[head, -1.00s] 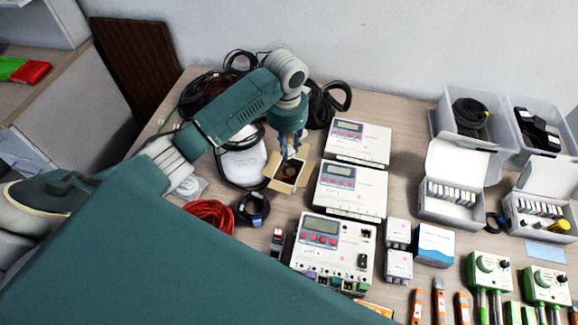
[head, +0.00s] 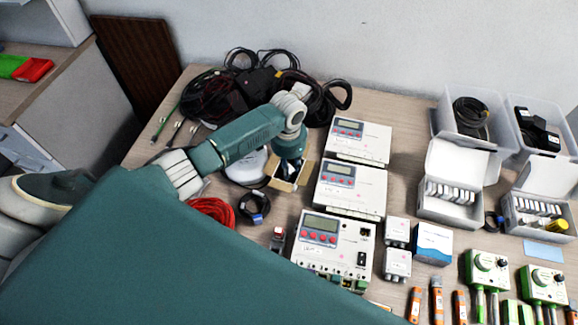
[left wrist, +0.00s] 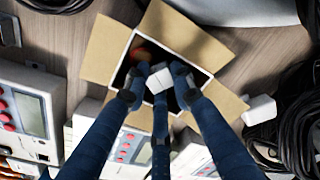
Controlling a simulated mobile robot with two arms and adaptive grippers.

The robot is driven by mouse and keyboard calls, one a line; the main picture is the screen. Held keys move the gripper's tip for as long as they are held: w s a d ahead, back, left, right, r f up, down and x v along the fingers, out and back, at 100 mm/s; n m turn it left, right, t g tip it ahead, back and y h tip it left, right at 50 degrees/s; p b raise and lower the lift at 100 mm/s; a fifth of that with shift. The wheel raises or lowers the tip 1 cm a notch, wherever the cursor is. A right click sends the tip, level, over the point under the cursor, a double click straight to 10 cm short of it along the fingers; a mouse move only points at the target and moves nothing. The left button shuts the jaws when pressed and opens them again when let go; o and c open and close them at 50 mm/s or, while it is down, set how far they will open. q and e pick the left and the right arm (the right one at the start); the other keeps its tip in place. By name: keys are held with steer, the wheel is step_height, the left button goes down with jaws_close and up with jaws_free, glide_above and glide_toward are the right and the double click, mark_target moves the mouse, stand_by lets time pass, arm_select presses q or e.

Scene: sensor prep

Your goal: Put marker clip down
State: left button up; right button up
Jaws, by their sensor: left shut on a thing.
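An open cardboard box (head: 283,186) with spread flaps stands on the table left of the meters; it also shows in the left wrist view (left wrist: 205,42). My left gripper (head: 290,172) points down at the box. A small orange-brown thing shows inside the box. My right gripper is not in view.
White meters (head: 350,188) stand close right of the box. A red cable coil (head: 212,211) and a dark coil (head: 254,207) lie in front left of it. Black cables (head: 225,95) crowd the back. Open cases and clear bins (head: 470,115) stand at the right.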

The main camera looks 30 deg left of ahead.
arm_select(q)
steer(key=shift+f, duration=0.1)
steer(key=o, duration=0.6)
steer(key=shift+c, duration=0.2)
step_height(320, 180, up, 12)
steer(key=b, duration=0.1)
steer(key=shift+s, duration=0.2)
steer(key=shift+s, duration=0.1)
